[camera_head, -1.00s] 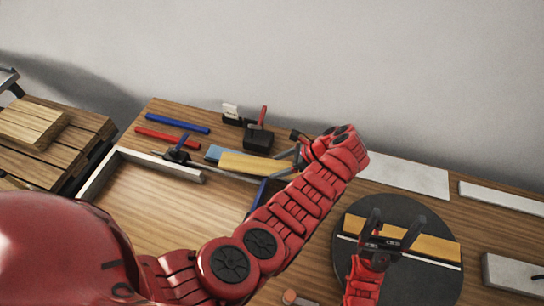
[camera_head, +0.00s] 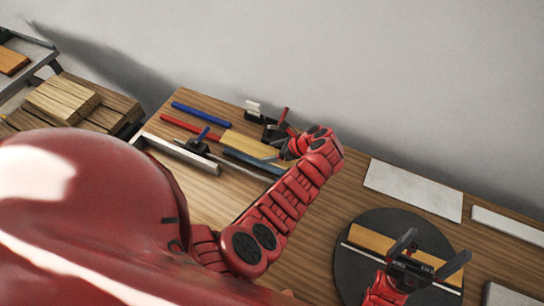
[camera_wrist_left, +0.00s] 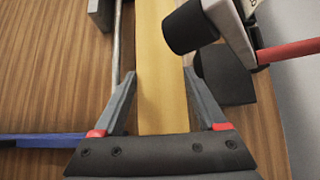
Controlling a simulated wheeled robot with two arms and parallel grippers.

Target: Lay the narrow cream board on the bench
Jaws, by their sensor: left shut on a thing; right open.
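A narrow pale-yellow board (camera_head: 243,142), the nearest match to the cream board, is on or just above the back left of the bench (camera_head: 310,245); the height is unclear. My left gripper (camera_head: 281,151) is shut on its near end. In the left wrist view the board (camera_wrist_left: 160,70) runs away between the two fingers (camera_wrist_left: 158,85). My right gripper (camera_head: 434,252) is open and empty above a black disc (camera_head: 355,280). An ochre board (camera_head: 372,241) and a thin white strip (camera_head: 352,251) lie on that disc.
A blue-grey bar (camera_head: 252,162) lies beside the held board. Black tools, one with a red handle (camera_wrist_left: 288,46), stand close to it. Blue (camera_head: 200,113) and red (camera_head: 185,124) bars lie further left. A white panel (camera_head: 412,189) lies right of my left arm.

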